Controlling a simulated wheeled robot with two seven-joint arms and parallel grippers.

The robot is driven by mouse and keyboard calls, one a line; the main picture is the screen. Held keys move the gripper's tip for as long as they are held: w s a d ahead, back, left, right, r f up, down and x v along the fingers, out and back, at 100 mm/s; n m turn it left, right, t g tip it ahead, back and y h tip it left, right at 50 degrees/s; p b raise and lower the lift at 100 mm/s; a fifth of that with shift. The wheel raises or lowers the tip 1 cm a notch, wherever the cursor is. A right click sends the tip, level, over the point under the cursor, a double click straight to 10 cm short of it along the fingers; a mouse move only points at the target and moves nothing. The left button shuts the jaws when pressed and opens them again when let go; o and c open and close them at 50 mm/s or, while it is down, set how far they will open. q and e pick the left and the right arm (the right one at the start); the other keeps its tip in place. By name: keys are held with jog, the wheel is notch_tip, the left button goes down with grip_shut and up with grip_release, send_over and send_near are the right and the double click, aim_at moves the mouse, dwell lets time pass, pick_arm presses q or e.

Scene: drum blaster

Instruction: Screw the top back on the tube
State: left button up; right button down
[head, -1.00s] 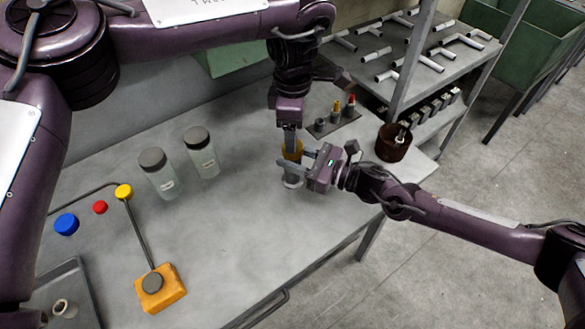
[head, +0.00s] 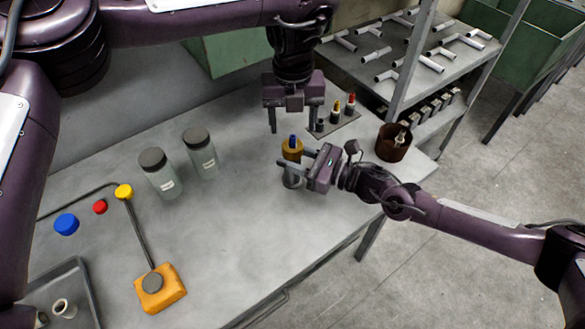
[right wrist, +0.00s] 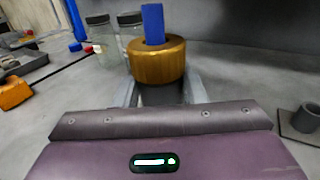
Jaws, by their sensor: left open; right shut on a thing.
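The tube (head: 291,180) is a grey cylinder standing upright on the table, held by my right gripper (head: 295,170). The top (head: 292,152), a brass-orange ring-like cap with a blue stud, sits on the upper end of the tube. In the right wrist view the top (right wrist: 157,62) looks level and rests over the dark tube (right wrist: 160,94), between the two fingers of my right gripper (right wrist: 166,92). The thread is hidden, so I cannot tell how tight it is. My left gripper (head: 293,128) is open and empty above and behind the top, fingers pointing down.
Two glass jars (head: 201,155) with dark lids stand left of the tube. A plate (head: 338,126) with small coloured-tip pieces lies behind right. A brown cup (head: 393,143) stands right. An orange block (head: 160,288) and a tray (head: 85,282) are at front left.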

aim_at(292, 136)
pick_arm(q)
jog(key=n, duration=0.6)
jog(key=shift+r, duration=0.35)
jog(key=n, duration=0.5)
jog(key=shift+r, duration=0.25)
jog(key=shift+f, duration=4)
jog(key=c, duration=1)
jog(key=o, duration=1.2)
